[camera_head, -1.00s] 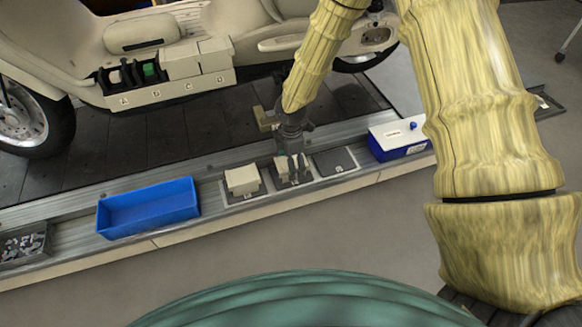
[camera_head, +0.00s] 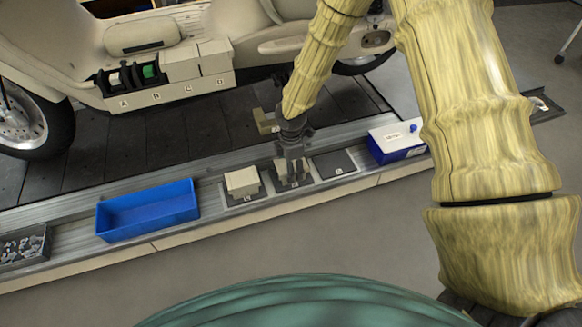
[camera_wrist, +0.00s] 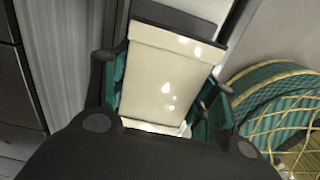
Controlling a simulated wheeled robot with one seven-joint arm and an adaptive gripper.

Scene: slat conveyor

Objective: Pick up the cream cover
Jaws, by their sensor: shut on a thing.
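The cream cover (camera_wrist: 160,85) lies between the two teal-padded fingers of my gripper (camera_wrist: 162,105) in the wrist view, with glossy spots on its face. In the head view my gripper (camera_head: 291,168) points down at the middle dark pad on the ledge, shut on the cream cover (camera_head: 283,176), which is partly hidden behind the fingers. I cannot tell whether the cover touches the pad. Another cream cover (camera_head: 242,182) sits on the pad to the left.
A blue tray (camera_head: 148,212) stands left on the ledge, and a blue box with a white lid (camera_head: 398,138) stands right. The right pad (camera_head: 335,164) is bare. Behind is a cream scooter with a row of bays marked A to D (camera_head: 170,88); A and B are open.

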